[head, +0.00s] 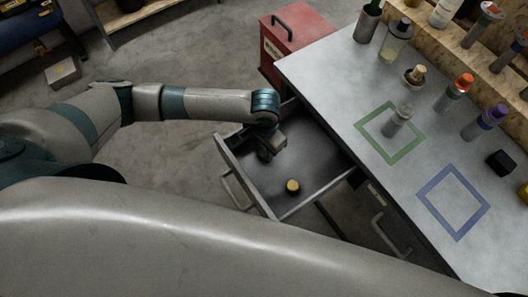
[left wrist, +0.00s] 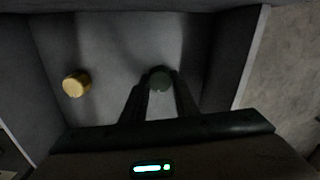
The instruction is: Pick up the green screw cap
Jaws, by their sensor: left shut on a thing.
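The green screw cap (left wrist: 160,78) is between the fingertips of my left gripper (left wrist: 161,88) in the left wrist view, and the gripper is shut on it. It is inside the open drawer (left wrist: 105,35), over the drawer floor; I cannot tell whether it touches the floor. In the head view my left gripper (head: 266,153) reaches down into the drawer (head: 309,180), and the cap is hidden there. My right gripper does not show in either view.
A yellow cap (head: 292,186) lies in the drawer beside my left gripper. The workbench top (head: 340,85) carries several bottles, a green square outline (head: 419,131) and a blue square outline (head: 425,199). A red toolbox (head: 305,40) stands behind the drawer.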

